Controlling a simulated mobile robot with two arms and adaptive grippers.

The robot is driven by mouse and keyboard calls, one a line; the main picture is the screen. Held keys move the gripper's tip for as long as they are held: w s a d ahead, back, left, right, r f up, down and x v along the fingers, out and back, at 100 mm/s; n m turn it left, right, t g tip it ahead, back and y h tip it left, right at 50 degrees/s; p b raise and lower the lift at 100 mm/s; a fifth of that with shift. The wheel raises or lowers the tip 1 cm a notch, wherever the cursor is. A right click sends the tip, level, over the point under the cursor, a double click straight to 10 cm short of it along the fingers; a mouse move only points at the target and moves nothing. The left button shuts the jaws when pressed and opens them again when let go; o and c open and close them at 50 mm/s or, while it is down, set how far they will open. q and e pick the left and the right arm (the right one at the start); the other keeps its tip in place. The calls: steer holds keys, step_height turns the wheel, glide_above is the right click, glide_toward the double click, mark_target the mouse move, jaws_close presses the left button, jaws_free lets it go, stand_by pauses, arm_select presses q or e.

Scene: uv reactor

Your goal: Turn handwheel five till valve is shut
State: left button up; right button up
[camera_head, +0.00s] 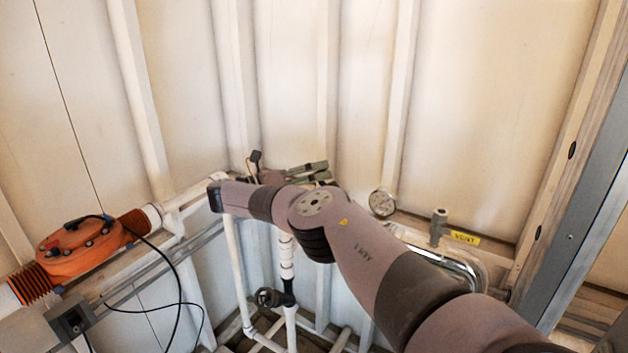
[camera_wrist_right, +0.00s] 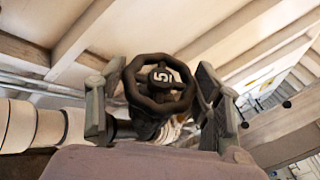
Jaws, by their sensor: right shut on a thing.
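In the right wrist view, handwheel five (camera_wrist_right: 159,84) is a dark round wheel with a white "5" on its hub. Handwheel five is hidden there by the arm. The valve's inner state cannot be seen. My left gripper is not in view.
An orange unit (camera_head: 80,248) with black cables is at the left. A round gauge (camera_head: 382,203) and a yellow "VENT" label (camera_head: 466,238) are right of the arm. Another dark handwheel (camera_head: 268,297) sits lower on the white pipes. White pipes (camera_wrist_right: 40,126) run beside the gripper.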

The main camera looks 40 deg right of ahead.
steer(key=shift+m+g+b, duration=0.3)
steer(key=shift+g, duration=0.1)
stand_by(0.3)
steer(key=o, duration=1.2)
steer(key=shift+c, duration=0.2)
steer(key=shift+w+r, duration=0.1)
steer(key=shift+r, duration=4.85)
